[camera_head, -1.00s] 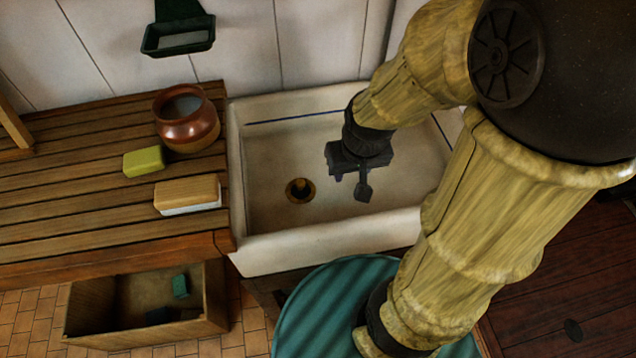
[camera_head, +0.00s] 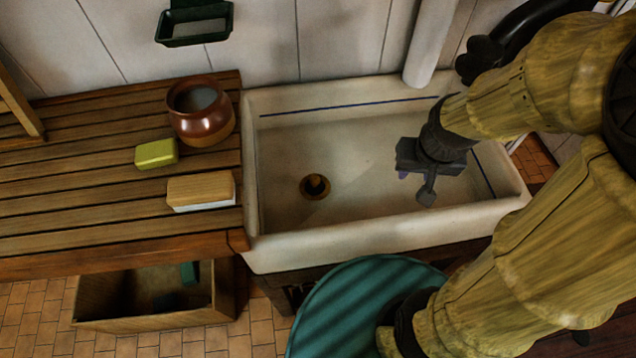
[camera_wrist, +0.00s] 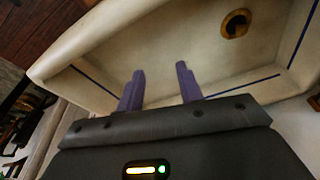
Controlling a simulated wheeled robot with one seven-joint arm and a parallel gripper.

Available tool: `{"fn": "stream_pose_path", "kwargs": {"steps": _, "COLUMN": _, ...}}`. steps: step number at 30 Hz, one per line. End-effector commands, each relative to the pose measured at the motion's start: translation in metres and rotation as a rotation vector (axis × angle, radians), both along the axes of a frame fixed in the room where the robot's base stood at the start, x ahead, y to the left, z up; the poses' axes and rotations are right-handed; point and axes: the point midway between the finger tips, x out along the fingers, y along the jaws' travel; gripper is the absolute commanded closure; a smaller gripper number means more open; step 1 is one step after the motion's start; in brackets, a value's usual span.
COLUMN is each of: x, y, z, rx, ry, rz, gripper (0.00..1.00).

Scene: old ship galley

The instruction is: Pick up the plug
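A brass-coloured round fitting with a dark centre (camera_head: 315,186) is in the floor of the white sink (camera_head: 340,232), left of its middle. The fitting also shows at the upper right of the wrist view (camera_wrist: 236,24). My gripper (camera_head: 414,184) is over the right part of the sink, to the right of the fitting and apart from it. In the wrist view its two purple fingers (camera_wrist: 160,82) are spread, with nothing between them.
A slatted wooden counter (camera_head: 60,215) left of the sink holds a brown pot (camera_head: 203,122), a green block (camera_head: 156,154) and a wooden-backed brush (camera_head: 201,190). An open wooden box (camera_head: 150,322) is below. A teal round top (camera_head: 350,300) stands before the sink.

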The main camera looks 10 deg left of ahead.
Motion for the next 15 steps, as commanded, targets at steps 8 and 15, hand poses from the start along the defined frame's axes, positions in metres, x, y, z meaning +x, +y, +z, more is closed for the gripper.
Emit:
{"fn": "stream_pose_path", "kwargs": {"steps": 8, "x": 0.005, "y": 0.007, "z": 0.003, "rx": 0.033, "ry": 0.021, "rz": -0.080, "gripper": 0.49}}
{"fn": "stream_pose_path", "kwargs": {"steps": 15, "x": 0.029, "y": 0.043, "z": 0.008, "rx": 0.156, "ry": 0.131, "rz": -0.524, "gripper": 0.49}}
